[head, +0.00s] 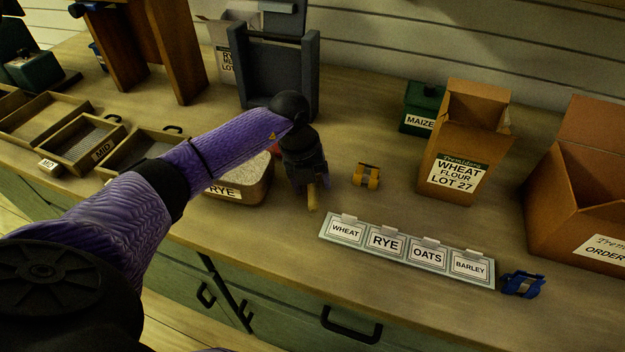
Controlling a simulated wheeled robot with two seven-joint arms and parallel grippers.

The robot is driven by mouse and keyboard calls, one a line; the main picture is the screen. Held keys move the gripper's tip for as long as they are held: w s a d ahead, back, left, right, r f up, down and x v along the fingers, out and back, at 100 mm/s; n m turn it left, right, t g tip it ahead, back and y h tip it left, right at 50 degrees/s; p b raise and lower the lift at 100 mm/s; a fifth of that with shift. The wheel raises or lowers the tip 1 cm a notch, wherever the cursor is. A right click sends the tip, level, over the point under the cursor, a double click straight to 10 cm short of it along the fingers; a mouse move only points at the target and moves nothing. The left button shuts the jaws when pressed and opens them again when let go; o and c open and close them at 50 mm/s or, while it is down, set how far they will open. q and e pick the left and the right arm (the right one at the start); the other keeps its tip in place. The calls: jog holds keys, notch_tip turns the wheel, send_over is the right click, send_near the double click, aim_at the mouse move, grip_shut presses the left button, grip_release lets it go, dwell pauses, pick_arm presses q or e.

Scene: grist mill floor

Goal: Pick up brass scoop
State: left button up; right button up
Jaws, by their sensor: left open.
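My left gripper (312,185) reaches in from the left and points down over the bench, just right of the rye tub. It is open. A narrow brass-yellow piece (312,198) shows below and between its fingers. It may be part of the brass scoop; the rest is hidden behind the gripper, and I cannot tell if the fingers touch it. The rye tub (235,192), filled with pale grain, is partly covered by my left arm. My right gripper is not in view.
A yellow clip (366,176) lies close right of the gripper. A label strip (408,250) and blue clip (521,284) lie near the front edge. Behind stand a grey frame (270,72), green maize box (421,108) and wheat flour carton (460,145). An open order box (580,195) stands right.

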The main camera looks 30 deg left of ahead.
pick_arm(q)
grip_shut()
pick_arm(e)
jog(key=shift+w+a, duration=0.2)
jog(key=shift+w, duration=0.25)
pick_arm(q)
notch_tip(320, 180, up, 9)
jog(key=p, duration=0.3)
jog(key=shift+r, duration=0.6)
jog(key=c, duration=0.7)
grip_release()
grip_shut()
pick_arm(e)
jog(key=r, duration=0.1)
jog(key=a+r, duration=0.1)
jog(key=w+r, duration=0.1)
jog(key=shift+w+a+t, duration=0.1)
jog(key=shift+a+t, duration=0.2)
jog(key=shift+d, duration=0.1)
